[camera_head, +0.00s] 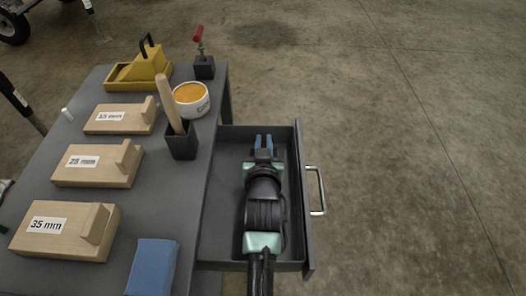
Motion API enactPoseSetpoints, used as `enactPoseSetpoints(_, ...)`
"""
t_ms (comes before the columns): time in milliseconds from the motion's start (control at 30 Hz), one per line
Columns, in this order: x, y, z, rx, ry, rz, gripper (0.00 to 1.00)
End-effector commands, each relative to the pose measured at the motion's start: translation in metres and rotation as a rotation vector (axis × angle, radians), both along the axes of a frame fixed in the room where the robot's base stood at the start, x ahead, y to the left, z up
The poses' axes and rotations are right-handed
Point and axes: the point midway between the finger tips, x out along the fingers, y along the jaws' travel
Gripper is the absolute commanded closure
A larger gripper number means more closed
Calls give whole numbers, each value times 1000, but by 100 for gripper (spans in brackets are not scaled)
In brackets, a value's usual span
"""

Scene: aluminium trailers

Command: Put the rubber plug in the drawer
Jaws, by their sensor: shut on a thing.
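The drawer (222,246) is pulled out from the right side of the grey table, with its handle (318,191) facing right. My gripper (263,144) is over the open drawer, pointing toward its far end. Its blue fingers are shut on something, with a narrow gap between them. The held thing is mostly hidden by the gripper, and I cannot make out its shape; it fits the rubber plug, which I see nowhere else. I cannot tell whether it touches the drawer floor.
The table (88,203) holds several labelled wooden blocks (100,165), a blue block (152,268), a dark holder with a wooden handle (181,146), a tub (192,98), a yellow tool (141,70) and a red-handled item (204,66). Open floor lies right of the drawer.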

Motion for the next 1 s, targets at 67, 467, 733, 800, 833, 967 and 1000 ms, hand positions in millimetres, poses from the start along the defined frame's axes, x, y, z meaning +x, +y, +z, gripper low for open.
enactPoseSetpoints(67, 0, 0, -16, 0, 1, 1, 100)
enactPoseSetpoints(467, 0, 0, -20, 0, -1, 0, 100)
enactPoseSetpoints(733, 0, 0, -19, 0, 0, 0, 56)
enactPoseSetpoints(800, 0, 0, -19, 0, 0, 0, 56)
enactPoseSetpoints(833, 0, 0, -19, 0, 0, 0, 56)
enactPoseSetpoints(967, 0, 0, -16, 0, -1, 0, 56)
enactPoseSetpoints(1000, -1, 0, -14, -1, 0, 0, 56)
